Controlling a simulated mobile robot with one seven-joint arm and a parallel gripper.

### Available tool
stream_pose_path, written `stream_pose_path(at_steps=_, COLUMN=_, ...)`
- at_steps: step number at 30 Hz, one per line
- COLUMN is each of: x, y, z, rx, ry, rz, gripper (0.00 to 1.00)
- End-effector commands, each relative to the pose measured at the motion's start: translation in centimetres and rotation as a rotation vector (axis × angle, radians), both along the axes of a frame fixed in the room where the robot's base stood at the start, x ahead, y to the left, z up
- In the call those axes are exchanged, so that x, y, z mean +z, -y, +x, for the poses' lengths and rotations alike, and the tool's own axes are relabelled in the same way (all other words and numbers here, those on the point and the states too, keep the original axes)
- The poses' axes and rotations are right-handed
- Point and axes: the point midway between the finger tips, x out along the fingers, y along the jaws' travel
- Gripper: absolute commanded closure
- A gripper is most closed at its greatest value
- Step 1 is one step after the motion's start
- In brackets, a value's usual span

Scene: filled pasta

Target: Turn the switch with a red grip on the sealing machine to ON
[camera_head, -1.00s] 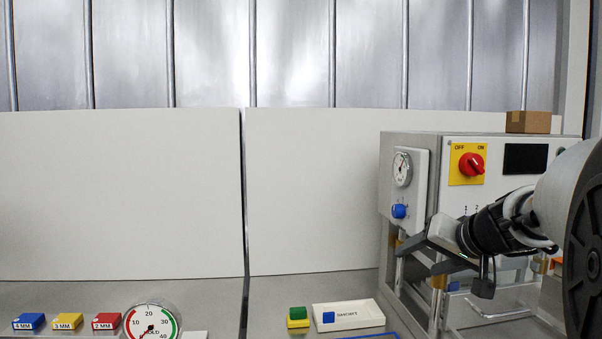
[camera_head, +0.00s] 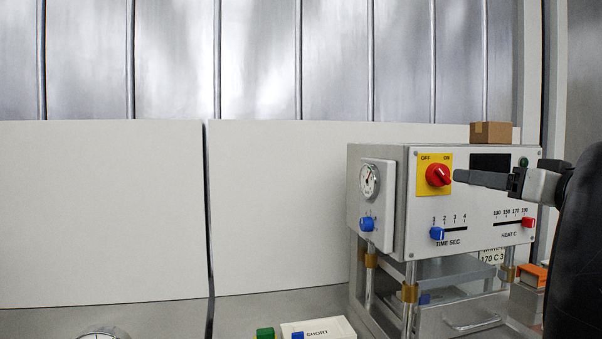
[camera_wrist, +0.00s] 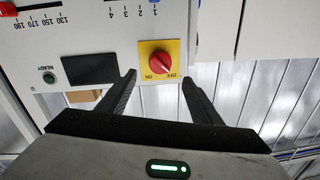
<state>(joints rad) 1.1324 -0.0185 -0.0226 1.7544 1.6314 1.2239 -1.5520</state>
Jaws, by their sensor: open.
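The sealing machine (camera_head: 475,213) stands at the right in the head view. Its front panel (camera_wrist: 103,22) appears upside down in the wrist view. The switch with a red grip (camera_head: 438,175) sits on a yellow plate marked OFF on the left and ON on the right. In the wrist view the switch (camera_wrist: 163,59) lies ahead, between the lines of my two fingers. Contact with the grip is not visible.
Below the switch are blue time (camera_head: 436,233) and red heat (camera_head: 527,223) sliders. A dark display (camera_wrist: 90,69) and green READY button (camera_wrist: 49,77) are beside it. A side box carries a gauge (camera_head: 369,181) and blue knob (camera_head: 367,223). A cardboard box (camera_head: 491,133) sits on top.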

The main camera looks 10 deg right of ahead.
Motion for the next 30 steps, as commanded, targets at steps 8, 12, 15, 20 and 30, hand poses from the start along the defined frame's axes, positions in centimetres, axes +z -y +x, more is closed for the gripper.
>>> stream_pose_path(at_steps=8, x=0.0, y=-0.4, z=5.8, rx=0.002, ry=-0.001, rz=0.002, gripper=0.41)
stream_pose_path(at_steps=12, x=0.0, y=-0.5, z=7.7, rx=0.002, ry=-0.001, rz=0.001, gripper=0.41)
stream_pose_path(at_steps=15, x=0.0, y=-0.6, z=8.4, rx=0.000, ry=-0.001, rz=0.001, gripper=0.41)
stream_pose_path(at_steps=20, x=0.0, y=-0.6, z=8.8, rx=0.000, ry=-0.001, rz=0.001, gripper=0.41)
stream_pose_path(at_steps=30, x=0.0, y=-0.6, z=8.8, rx=0.000, ry=-0.001, rz=0.001, gripper=0.66)
